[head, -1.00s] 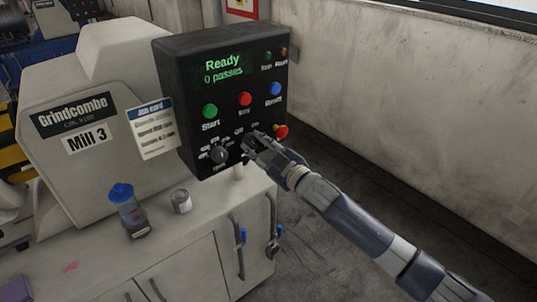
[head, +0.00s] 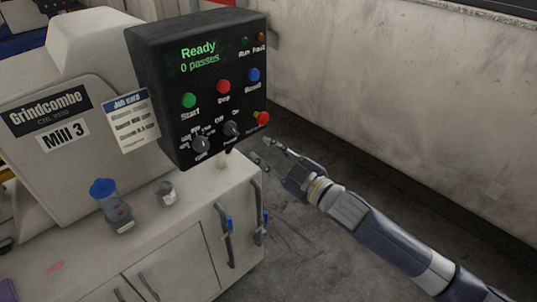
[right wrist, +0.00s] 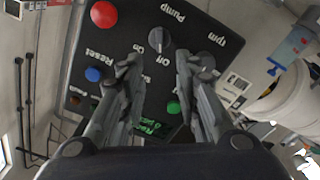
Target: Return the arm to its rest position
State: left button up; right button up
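My right gripper (head: 269,150) is just in front of and below the right of the black control panel (head: 165,75), apart from it. In the right wrist view its two fingers (right wrist: 160,75) are spread with nothing between them. The panel's display reads Ready, 0 passes. The Off/On knob (head: 231,129), labelled Pump in the right wrist view (right wrist: 161,40), shows uncovered, and the rpm knob (head: 201,145) sits left of it. My left gripper is in neither view.
The Mill 3 housing (head: 50,110) stands left of the panel. A blue-capped bottle (head: 112,208) and a small metal can (head: 166,192) stand on the white cabinet top. A red emergency button (head: 262,118) is at the panel's lower right. The floor right of the cabinet is clear.

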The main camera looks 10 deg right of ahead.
jog(key=w+d+f+m+g+h, duration=0.1)
jog(key=d+f+m+h, duration=0.25)
jog(key=f, duration=0.75)
jog(key=d+f+m+g+h, duration=0.15)
jog(key=d+f, duration=0.35)
jog(key=f, duration=0.7)
jog(key=s+d+f+m+g+h, duration=0.1)
jog(key=s+d+f+h, duration=0.2)
jog(key=f, duration=0.5)
jog(key=s+d+f+m+g, duration=0.1)
jog(key=s+d+f, duration=0.2)
jog(key=s+f, duration=0.35)
jog(key=s+d+f+m+g+h, duration=0.1)
jog(key=s+d+f+m+g, duration=0.15)
jog(key=s+f, duration=1.05)
jog(key=s+d+f+m+g+h, duration=0.1)
jog(key=s+f+g, duration=0.3)
jog(key=s+f, duration=0.95)
jog(key=s+a+g, duration=0.1)
jog(key=s+g, duration=0.1)
jog(key=s, duration=1.5)
jog(key=shift+s+a+f+g+h, duration=0.3)
jog(key=shift+s, duration=0.05)
